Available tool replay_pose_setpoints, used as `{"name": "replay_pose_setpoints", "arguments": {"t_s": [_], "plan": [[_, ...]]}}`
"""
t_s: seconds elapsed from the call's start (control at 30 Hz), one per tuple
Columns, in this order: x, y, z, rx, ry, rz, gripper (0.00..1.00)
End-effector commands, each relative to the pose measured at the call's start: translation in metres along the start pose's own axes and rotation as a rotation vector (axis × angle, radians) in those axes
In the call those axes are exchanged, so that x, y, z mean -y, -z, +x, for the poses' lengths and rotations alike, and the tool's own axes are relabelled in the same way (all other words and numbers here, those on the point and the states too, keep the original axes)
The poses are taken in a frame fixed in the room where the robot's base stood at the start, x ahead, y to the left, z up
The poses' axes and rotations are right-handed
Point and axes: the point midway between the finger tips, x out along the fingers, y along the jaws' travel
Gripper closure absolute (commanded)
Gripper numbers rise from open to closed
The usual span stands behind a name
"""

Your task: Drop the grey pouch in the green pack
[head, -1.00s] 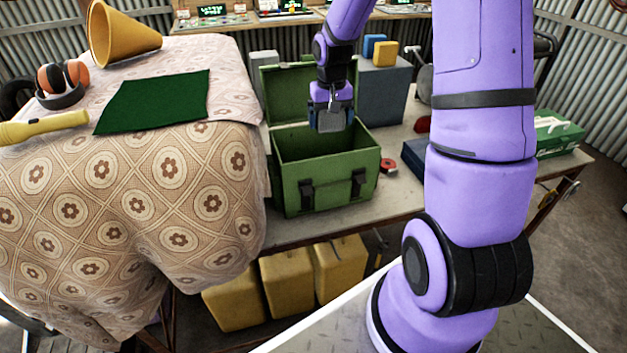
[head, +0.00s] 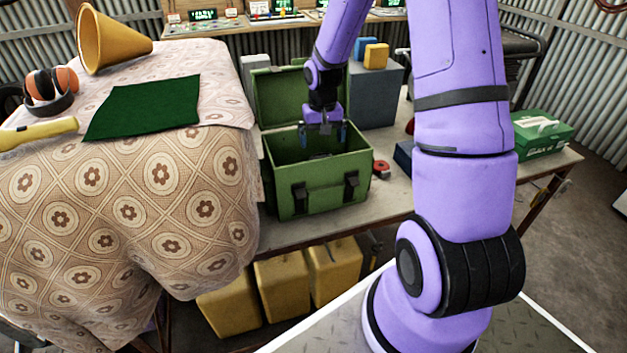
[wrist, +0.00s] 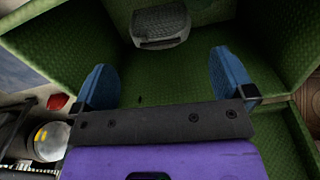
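The green pack (head: 321,187) is an open box with two dark front latches, its lid raised at the back. It stands on the workbench, and its inside fills much of the wrist view (wrist: 205,110). The grey pouch (wrist: 160,25) lies inside the pack, near the top of the wrist view, against the green floor or wall; I cannot tell which. In the head view the front wall and shadow largely hide it. My gripper (head: 325,133) is over the pack's mouth, pointing down. Its blue fingers (wrist: 165,78) are spread wide with nothing between them.
A cloth-covered table (head: 150,215) at left holds a green cloth (head: 145,107), a yellow cone (head: 108,38) and ear defenders (head: 50,88). Right of the pack are a red tape roll (head: 381,169) and a green carton (head: 541,135). Yellow canisters (head: 283,290) stand below.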

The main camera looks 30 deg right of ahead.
Motion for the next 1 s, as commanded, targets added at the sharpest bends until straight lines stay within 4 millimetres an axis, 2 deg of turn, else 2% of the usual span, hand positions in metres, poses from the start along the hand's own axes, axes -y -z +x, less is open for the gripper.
{"name": "replay_pose_setpoints", "arguments": {"t_s": [0.17,0.27,0.7,0.83,1.0], "plan": [[0.000,0.000,-0.002,0.000,0.000,0.000,0.00],[0.000,0.001,-0.009,-0.003,0.000,0.001,0.00],[0.000,0.001,-0.085,-0.004,0.000,0.001,0.00],[0.000,0.001,-0.100,-0.002,0.000,0.000,0.00],[0.000,0.000,-0.107,-0.001,0.000,0.000,0.00]]}}
